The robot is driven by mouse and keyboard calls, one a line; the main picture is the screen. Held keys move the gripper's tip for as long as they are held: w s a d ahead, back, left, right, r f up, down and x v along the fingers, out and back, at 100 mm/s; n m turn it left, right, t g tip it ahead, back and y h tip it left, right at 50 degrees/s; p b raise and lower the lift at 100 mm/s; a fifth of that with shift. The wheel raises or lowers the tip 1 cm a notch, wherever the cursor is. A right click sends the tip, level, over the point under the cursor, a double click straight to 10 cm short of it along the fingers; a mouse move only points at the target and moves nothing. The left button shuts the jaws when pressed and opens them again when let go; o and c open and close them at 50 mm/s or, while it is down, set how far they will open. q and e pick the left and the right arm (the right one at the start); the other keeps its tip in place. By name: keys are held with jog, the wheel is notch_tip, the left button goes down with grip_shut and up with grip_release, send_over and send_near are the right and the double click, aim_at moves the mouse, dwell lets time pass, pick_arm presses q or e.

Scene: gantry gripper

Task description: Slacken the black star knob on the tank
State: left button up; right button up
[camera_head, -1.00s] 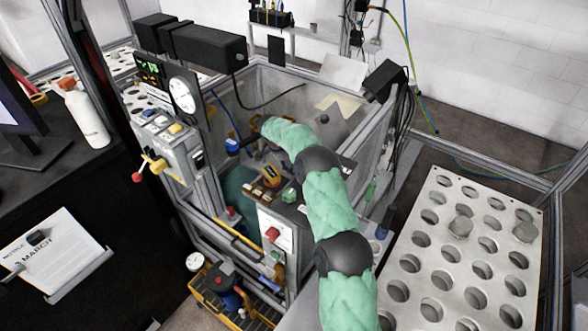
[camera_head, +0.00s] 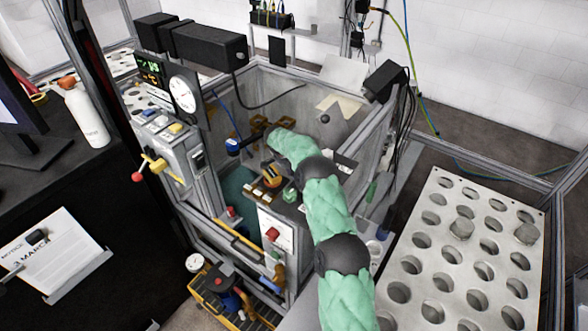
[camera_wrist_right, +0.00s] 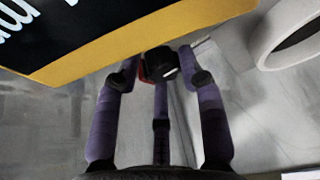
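A small dark round knob (camera_head: 325,118) shows on the pale far wall of the tank (camera_head: 300,100) in the head view; its star shape is too small to make out. My right arm, in a green sleeve, reaches into the tank, and my right gripper (camera_head: 256,138) is partly hidden at its end, left of that knob. In the right wrist view my right gripper (camera_wrist_right: 160,70) has its purple fingers spread apart. A black knob-like part (camera_wrist_right: 161,61) with a red-orange edge lies between or just beyond the fingertips; I cannot tell whether they touch it. My left gripper is out of view.
A black sign with a yellow edge (camera_wrist_right: 150,38) and a white ring (camera_wrist_right: 290,35) are close to the fingers. A blue-and-black fitting (camera_head: 233,146) is left of the gripper. A control box with a red button (camera_head: 272,234) stands below the arm. A perforated plate (camera_head: 470,255) lies right.

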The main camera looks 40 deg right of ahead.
jog(key=shift+w+d+r, duration=0.1)
jog(key=shift+d+r, duration=0.1)
jog(key=shift+r, duration=0.05)
jog(key=shift+n+b, duration=0.3)
jog(key=shift+n, duration=0.2)
jog(key=n, duration=0.1)
jog(key=n+t+b, duration=0.1)
jog(key=shift+d+r+n+t, duration=0.1)
jog(key=shift+r+n+t, duration=0.1)
jog(key=shift+n+t, duration=0.15)
jog(key=shift+d+r+n, duration=0.1)
jog(key=shift+n, duration=0.65)
jog(key=shift+r+n+t+y, duration=0.1)
jog(key=shift+n+t+y, duration=0.5)
jog(key=shift+n, duration=0.6)
jog(key=o, duration=1.1)
jog(key=shift+w, duration=0.1)
jog(key=shift+f, duration=0.3)
